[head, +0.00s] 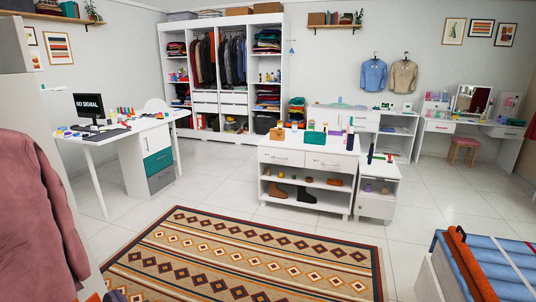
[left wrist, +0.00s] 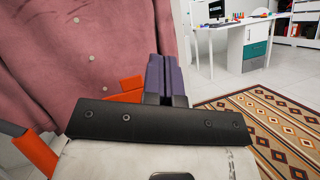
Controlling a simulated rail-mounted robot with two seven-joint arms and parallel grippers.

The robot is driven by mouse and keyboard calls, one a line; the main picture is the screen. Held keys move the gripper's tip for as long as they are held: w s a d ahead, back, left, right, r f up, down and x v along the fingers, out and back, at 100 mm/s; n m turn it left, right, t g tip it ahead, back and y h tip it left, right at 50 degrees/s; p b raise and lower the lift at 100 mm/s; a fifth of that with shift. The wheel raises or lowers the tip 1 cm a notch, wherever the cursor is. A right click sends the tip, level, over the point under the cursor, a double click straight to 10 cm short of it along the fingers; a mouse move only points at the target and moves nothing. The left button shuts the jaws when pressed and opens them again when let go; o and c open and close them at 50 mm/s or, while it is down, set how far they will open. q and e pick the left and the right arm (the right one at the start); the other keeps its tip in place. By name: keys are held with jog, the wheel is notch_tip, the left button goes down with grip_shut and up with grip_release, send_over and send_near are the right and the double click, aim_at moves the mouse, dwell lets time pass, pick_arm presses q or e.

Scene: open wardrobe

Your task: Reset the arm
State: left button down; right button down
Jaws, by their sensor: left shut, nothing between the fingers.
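My left gripper (left wrist: 163,80) shows in the left wrist view as two purple fingers side by side, closed together with nothing between them. It is beside a hanging pink buttoned garment (left wrist: 85,50). In the head view only a small dark tip of the left gripper (head: 114,296) shows at the bottom left edge, below the same pink garment (head: 38,220). Most of the left arm is out of the picture there. My right gripper is not seen in either view.
A patterned rug (head: 245,258) covers the open floor ahead. A white desk (head: 130,130) stands left, an open wardrobe (head: 225,75) at the back, a white island (head: 305,165) in the middle. Blue and orange fabric-like items (head: 490,265) are close at bottom right.

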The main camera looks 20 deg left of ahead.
pick_arm(q)
jog(key=w+d+n+t+h, duration=0.55)
jog(key=d+n+h, duration=0.45)
jog(key=n+h, duration=0.45)
jog(key=w+d+n+t+h, duration=0.4)
jog(key=d+n+t+h, duration=0.5)
jog(key=n, duration=0.9)
jog(key=s+d+f+m+g+y+p, duration=0.15)
jog(key=s+f+m+g, duration=0.25)
jog(key=s+f+g, duration=0.7)
jog(key=s+d+f+m+g+p, duration=0.15)
jog(key=s+f+m+g, duration=0.4)
jog(key=s+f, duration=1.1)
jog(key=s+r+n+p, duration=0.1)
jog(key=s+r+p, duration=0.2)
jog(key=r+p, duration=3.5)
jog(key=shift+d+r+g, duration=0.3)
jog(key=shift+r+g, duration=0.1)
jog(key=shift+r, duration=0.5)
